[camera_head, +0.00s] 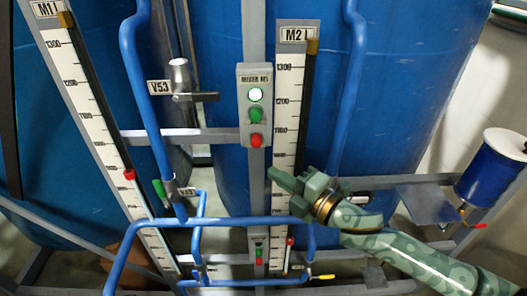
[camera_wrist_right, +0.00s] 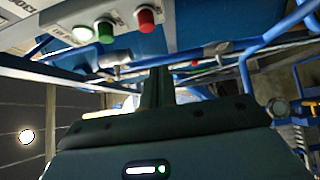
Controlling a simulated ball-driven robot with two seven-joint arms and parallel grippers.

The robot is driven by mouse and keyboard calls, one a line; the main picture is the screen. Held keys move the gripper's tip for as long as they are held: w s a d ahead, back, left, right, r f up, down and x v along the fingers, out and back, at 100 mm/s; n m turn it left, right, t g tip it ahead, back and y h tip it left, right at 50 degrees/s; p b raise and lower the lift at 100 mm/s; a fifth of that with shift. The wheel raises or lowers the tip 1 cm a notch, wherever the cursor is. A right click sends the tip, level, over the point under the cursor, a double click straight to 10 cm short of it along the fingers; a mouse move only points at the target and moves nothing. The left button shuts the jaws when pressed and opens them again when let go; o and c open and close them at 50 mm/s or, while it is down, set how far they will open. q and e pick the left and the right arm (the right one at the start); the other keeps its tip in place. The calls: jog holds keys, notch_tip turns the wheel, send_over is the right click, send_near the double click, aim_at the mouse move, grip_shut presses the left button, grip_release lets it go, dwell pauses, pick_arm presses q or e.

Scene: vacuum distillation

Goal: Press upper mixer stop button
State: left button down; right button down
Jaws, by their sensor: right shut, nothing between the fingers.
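The upper mixer box (camera_head: 243,85) is a grey panel on the post, labelled MIXER. It carries a lit white lamp (camera_head: 255,94), a green button (camera_head: 256,115) and a red stop button (camera_head: 255,140) at the bottom. My right gripper (camera_head: 273,177) is shut and empty, below and slightly right of the red button, apart from it. In the right wrist view the red button (camera_wrist_right: 146,20) is at the top, beyond and above the shut fingers (camera_wrist_right: 158,75). The green button (camera_wrist_right: 105,30) and lit lamp (camera_wrist_right: 82,34) are left of it. My left gripper is out of view.
A lower mixer box (camera_head: 258,243) with green and red buttons sits farther down the post. Blue pipes (camera_head: 240,221) cross below my right gripper. The M2 level scale (camera_head: 287,110) stands right of the upper box, and valve V53 (camera_head: 180,78) left.

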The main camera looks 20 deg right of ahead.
aim_at(256, 141)
jog(key=w+a+p, duration=0.1)
jog(key=w+p, duration=0.1)
jog(key=w, duration=0.6)
jog(key=shift+a, duration=0.1)
